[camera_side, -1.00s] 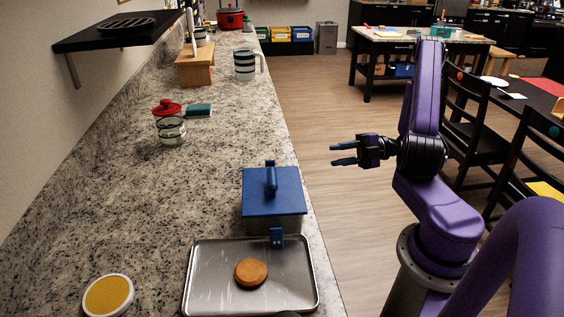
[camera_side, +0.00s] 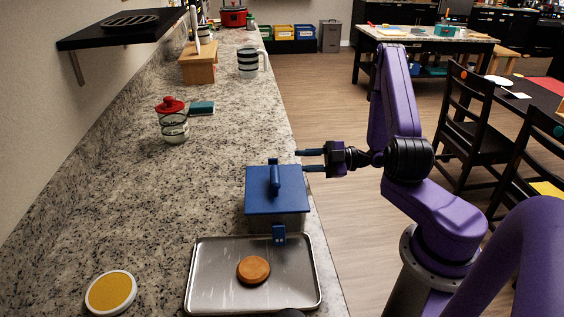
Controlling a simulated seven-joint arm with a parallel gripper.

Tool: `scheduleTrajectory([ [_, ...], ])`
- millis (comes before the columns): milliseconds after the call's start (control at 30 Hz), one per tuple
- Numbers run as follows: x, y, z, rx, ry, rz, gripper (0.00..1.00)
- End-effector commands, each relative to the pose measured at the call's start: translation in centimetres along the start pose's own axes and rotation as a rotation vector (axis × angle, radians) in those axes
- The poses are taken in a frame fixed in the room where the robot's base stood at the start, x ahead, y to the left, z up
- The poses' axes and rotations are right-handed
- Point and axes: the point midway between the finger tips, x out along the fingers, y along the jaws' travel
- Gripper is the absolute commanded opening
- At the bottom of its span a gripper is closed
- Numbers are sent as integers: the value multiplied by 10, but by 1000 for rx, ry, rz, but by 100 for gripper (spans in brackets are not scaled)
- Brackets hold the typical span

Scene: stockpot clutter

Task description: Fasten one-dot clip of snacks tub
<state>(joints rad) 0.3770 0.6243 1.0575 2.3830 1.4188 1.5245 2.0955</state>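The tub with a blue lid (camera_side: 262,203) and grey body stands on the counter; I take it as the snacks tub, though no label is readable. I cannot tell whether this clip is fastened.
A metal tray (camera_side: 206,293) with a brown round item (camera_side: 253,270) lies in front of the tub. A round yellow-topped dish (camera_side: 111,293) is at near left. A red-lidded glass jar (camera_side: 174,129) and teal sponge (camera_side: 202,108) stand farther back. The counter left of the tub is clear.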

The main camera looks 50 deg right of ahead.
Motion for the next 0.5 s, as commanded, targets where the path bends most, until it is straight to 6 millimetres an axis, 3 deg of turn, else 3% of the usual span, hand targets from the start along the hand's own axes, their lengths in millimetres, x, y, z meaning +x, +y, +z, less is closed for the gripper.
scheduleTrajectory([
  [200, 39, -1, -1, -1, 3, -4, 34],
  [500, 64, 0, 0, -2, 1, -1, 34],
])
